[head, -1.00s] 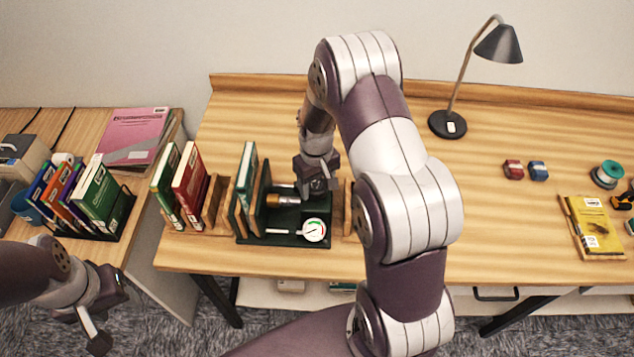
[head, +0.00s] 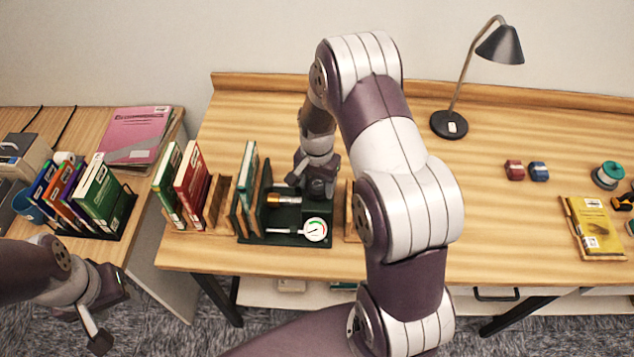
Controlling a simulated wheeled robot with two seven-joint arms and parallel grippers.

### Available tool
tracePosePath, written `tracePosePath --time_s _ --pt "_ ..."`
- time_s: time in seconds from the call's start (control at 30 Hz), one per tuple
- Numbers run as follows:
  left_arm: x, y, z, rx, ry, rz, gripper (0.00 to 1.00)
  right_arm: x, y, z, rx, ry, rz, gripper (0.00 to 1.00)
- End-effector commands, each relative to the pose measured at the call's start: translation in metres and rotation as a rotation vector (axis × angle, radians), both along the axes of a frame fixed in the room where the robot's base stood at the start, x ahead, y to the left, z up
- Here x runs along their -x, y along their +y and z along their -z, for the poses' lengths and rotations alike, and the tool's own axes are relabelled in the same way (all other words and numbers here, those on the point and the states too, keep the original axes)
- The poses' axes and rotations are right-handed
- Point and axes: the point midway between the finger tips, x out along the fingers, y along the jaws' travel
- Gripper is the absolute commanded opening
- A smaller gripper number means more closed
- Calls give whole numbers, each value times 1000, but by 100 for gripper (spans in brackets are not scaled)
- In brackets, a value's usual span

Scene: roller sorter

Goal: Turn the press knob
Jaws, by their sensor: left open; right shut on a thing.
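The press (head: 287,241) is a dark green frame on the main table, with a brass screw (head: 285,199) and a round white gauge (head: 316,230) at its front right. A green book (head: 247,172) stands upright in its left side. My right gripper (head: 315,190) is at the right end of the press's screw, pointing down, and is shut on the press knob, which the gripper mostly hides. My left gripper (head: 102,320) is open and empty, low at the left over the floor in front of the side table.
A wooden rack with green and red books (head: 189,186) stands left of the press. A side table at left holds a rack of books (head: 99,196) and a pink folder (head: 135,135).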

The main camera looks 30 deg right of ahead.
Motion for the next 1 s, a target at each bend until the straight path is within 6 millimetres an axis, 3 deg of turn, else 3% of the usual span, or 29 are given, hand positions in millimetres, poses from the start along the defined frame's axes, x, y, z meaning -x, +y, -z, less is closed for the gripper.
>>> tracePosePath --time_s 0.5,1.0 --pt "0 0 -1 0 0 0 50 -3 -1 -2 1 -11 427 30" --pt "0 0 -1 0 0 0 50 -3 -2 -2 1 -12 592 30"
